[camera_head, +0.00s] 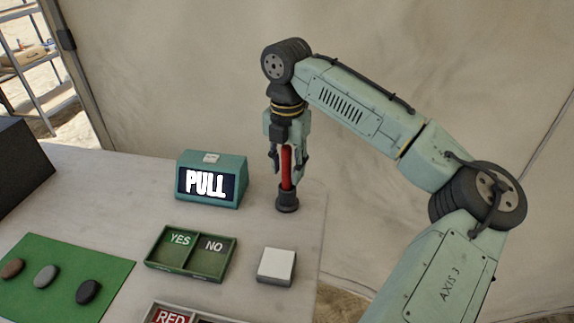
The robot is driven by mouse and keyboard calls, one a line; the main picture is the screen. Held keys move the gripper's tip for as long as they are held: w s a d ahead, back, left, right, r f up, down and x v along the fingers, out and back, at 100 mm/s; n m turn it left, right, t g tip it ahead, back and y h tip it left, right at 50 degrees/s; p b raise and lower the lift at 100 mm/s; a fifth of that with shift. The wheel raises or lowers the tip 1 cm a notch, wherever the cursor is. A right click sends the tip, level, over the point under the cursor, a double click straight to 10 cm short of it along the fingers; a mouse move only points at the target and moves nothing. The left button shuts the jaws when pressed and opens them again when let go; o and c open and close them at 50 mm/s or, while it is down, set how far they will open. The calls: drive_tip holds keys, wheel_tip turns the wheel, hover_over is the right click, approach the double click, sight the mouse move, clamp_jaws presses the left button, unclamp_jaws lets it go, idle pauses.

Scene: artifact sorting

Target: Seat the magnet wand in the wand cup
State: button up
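The red magnet wand (286,168) stands upright, with its lower end in the dark round wand cup (287,203) near the table's right edge. I cannot tell from here how deep the wand sits in the cup. My gripper (287,166) points straight down above the cup, with its dark fingers on either side of the wand. The upper end of the wand is hidden in the gripper. Whether the fingers press on the wand or stand clear of it is too small to tell.
A teal box with a PULL display (206,184) stands left of the cup. In front are a green YES/NO tray (190,272), a white square block (276,266), a partly visible RED tray (170,315) and a green mat (112,270) with three stones. A dark box (18,165) stands far left.

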wheel_tip(320, 180, up, 12)
drive_tip(key=shift+r, duration=0.2)
idle(0.4)
